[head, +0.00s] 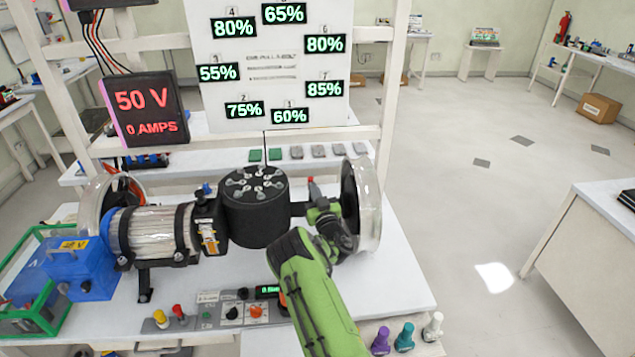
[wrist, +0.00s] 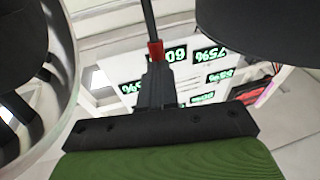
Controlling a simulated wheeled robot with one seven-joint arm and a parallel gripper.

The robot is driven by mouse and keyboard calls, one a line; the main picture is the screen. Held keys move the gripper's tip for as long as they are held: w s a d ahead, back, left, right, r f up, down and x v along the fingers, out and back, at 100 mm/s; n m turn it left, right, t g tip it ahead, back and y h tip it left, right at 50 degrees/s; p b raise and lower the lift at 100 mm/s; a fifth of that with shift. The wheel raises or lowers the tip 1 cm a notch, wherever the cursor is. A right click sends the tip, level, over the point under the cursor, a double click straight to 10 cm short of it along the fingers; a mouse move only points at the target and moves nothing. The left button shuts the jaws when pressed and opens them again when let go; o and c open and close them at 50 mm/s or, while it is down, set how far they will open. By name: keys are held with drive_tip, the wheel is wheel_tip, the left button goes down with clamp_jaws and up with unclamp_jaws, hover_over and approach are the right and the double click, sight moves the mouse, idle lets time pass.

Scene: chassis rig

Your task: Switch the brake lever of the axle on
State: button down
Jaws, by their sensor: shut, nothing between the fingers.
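The brake lever, a thin dark rod with a red tip (head: 311,181), stands between the black drum and the right wheel of the axle. Its red tip also shows in the wrist view (wrist: 156,51), with the rod running up the picture from it. My gripper (head: 318,202) is shut and empty, close by the lever. In the wrist view my dark fingers (wrist: 155,75) are together and line up with the red tip; whether they touch it I cannot tell. The lever's lower end is hidden in the head view. The axle (head: 300,209) runs left to right above the white bench.
The black drum (head: 255,212) stands left of my gripper and the clear-rimmed wheel (head: 366,205) right of it, leaving a narrow gap. A control panel (head: 215,312) lies in front. A display reads 50 V and 0 AMPS (head: 146,110). Open floor lies to the right.

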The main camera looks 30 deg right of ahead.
sight(312, 177)
drive_tip(key=shift+w+d+r+m+g+y+p, duration=0.1)
drive_tip(key=shift+w+d+r+g+p, duration=0.2)
drive_tip(key=shift+w+g+p, duration=0.25)
drive_tip(key=shift+w+d+r+m+g+y+p, duration=0.15)
drive_tip(key=shift+w+d+g+p, duration=0.2)
drive_tip(key=shift+w+p, duration=0.4)
drive_tip(key=shift+w+d+r+m+g+y+p, duration=0.1)
drive_tip(key=shift+w+d+r+g+p, duration=0.25)
drive_tip(key=shift+w+p, duration=0.3)
drive_tip(key=shift+w+r, duration=0.1)
drive_tip(key=shift+w+r, duration=0.1)
drive_tip(key=shift+r, duration=0.15)
drive_tip(key=shift+a, duration=0.1)
